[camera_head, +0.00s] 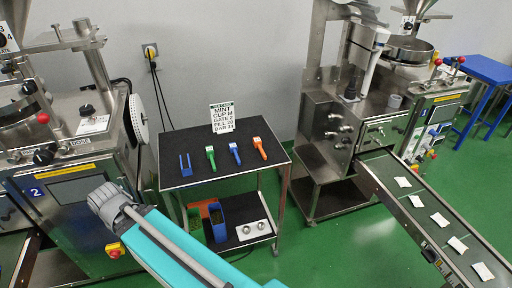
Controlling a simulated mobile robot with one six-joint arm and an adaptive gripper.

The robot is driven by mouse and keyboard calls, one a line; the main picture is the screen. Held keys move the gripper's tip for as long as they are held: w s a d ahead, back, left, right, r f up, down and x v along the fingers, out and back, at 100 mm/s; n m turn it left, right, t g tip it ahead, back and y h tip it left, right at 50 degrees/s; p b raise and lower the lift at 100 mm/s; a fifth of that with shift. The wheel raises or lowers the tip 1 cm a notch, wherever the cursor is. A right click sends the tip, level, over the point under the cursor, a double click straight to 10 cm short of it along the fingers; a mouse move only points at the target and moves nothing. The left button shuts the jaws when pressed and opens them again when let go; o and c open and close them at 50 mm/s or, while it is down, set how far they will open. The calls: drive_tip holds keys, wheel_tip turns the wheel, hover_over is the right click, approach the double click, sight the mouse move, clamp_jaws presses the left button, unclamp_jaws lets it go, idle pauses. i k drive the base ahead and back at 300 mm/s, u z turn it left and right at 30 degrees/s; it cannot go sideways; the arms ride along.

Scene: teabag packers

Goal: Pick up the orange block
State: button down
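No plain orange block stands out. The closest match on the black trolley top (187,149) is a small tool with an orange handle (260,149) and a white end, lying at the right of a row. To its left lie a similar blue-handled tool (235,153), a green-handled one (211,158) and a blue forked piece (186,165). An orange open bin (205,206) is on the trolley's lower shelf, partly behind a blue bin (217,225).
A sign (222,117) stands at the trolley's back edge. Steel packing machines flank the trolley, one left (60,160) and one right (340,125). A conveyor (408,205) carrying several white sachets runs at right. Green floor (330,250) is clear between trolley and conveyor.

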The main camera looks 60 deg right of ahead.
sight(257, 143)
drive_tip(key=z, duration=1.7)
